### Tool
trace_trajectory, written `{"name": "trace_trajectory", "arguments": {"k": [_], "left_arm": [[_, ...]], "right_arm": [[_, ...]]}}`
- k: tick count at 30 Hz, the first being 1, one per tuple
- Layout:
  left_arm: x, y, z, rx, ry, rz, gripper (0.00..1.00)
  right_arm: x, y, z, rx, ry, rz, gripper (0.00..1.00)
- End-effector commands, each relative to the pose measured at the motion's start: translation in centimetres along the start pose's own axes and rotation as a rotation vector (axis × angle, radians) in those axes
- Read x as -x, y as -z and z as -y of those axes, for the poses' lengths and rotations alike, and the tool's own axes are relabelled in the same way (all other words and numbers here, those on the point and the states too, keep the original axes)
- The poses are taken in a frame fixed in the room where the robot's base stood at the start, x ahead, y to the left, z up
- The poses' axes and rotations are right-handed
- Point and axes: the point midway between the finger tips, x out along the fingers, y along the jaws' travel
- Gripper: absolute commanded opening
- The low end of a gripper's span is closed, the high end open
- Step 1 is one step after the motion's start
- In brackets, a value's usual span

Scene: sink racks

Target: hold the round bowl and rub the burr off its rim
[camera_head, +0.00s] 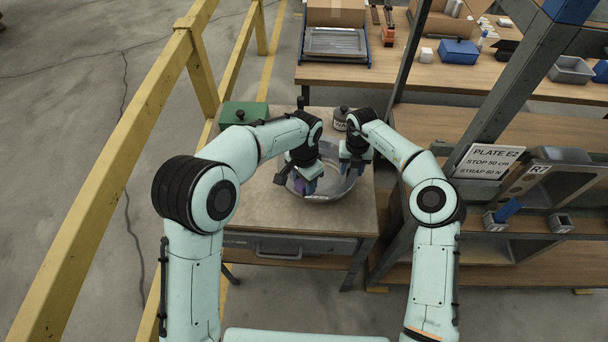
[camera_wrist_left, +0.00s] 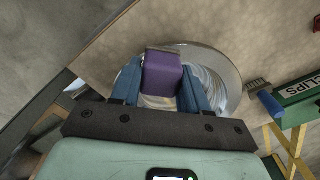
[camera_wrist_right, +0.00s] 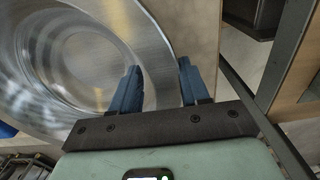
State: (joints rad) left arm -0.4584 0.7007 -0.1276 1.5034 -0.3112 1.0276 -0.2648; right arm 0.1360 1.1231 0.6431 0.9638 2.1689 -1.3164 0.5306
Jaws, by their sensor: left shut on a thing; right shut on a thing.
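The round bowl (camera_head: 346,184) is a shiny metal bowl with a wide flat rim, standing on the small bench. It also shows in the left wrist view (camera_wrist_left: 228,72) and fills much of the right wrist view (camera_wrist_right: 88,68). My right gripper (camera_wrist_right: 160,82) is shut on the rim at the bowl's right side. My left gripper (camera_wrist_left: 162,90) is shut on a purple block (camera_wrist_left: 162,74) with a greyish far edge, held over the bowl at its left side. I cannot tell whether the block touches the rim. I cannot make out the burr.
A green box (camera_head: 243,114) stands at the bench's back left, with a blue-handled brush (camera_wrist_left: 266,100) near it. A dark jar (camera_head: 341,120) stands behind the bowl. A yellow rail (camera_head: 118,160) runs at left; a grey post (camera_head: 480,125) and shelves are at right. The bench front is clear.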

Motion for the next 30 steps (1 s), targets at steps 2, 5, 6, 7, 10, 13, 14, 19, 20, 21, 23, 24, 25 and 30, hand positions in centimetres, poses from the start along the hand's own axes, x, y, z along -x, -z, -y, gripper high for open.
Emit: {"name": "trace_trajectory", "arguments": {"k": [2,5,6,7,10,13,14,19,20,21,23,24,25,30], "left_arm": [[-0.8,0.0,0.0,0.000,0.000,0.002,0.20],[-1.7,0.0,0.0,0.000,0.000,0.002,0.20],[-2.1,0.0,0.0,0.000,0.000,0.002,0.20],[-2.6,-0.1,0.0,0.000,-0.001,0.004,0.20],[-3.1,0.5,-0.5,-0.002,0.001,0.000,0.16],[-3.2,1.1,-1.1,-0.001,0.001,0.000,0.11],[-3.4,1.3,-1.3,-0.001,0.001,0.001,0.11],[-3.3,2.4,-2.4,-0.001,0.000,0.000,0.11],[-3.3,2.6,-2.6,-0.001,0.000,0.000,0.11],[-3.3,2.9,-2.9,-0.001,0.000,0.000,0.11],[-3.3,3.2,-3.3,-0.002,0.000,0.000,0.11],[-3.3,3.5,-3.6,-0.002,0.000,0.000,0.11],[-3.3,3.6,-3.8,-0.002,0.000,0.001,0.11],[-3.4,4.7,-4.9,-0.002,0.000,0.000,0.11]], "right_arm": [[-0.1,0.1,0.2,-0.001,0.004,-0.002,0.19],[-0.1,0.1,0.2,-0.001,0.004,-0.002,0.19],[-0.1,0.1,0.2,-0.001,0.004,-0.002,0.19],[-0.1,0.1,0.2,-0.001,0.004,-0.002,0.19],[-0.1,0.1,0.2,-0.001,0.004,-0.002,0.19],[-0.1,0.1,0.1,0.000,0.004,-0.002,0.19],[-0.1,0.1,0.1,0.000,0.004,-0.002,0.19],[-0.1,0.1,0.1,0.000,0.004,-0.002,0.19],[-0.1,0.1,0.1,0.000,0.004,-0.002,0.19],[-0.1,0.1,0.1,0.000,0.004,-0.002,0.19],[-0.1,0.1,0.1,0.000,0.004,-0.002,0.19],[-0.2,0.1,0.1,0.000,0.004,-0.002,0.19],[-0.2,0.1,0.1,0.000,0.004,-0.002,0.19],[-0.2,0.1,0.1,0.000,0.004,-0.002,0.19]]}}
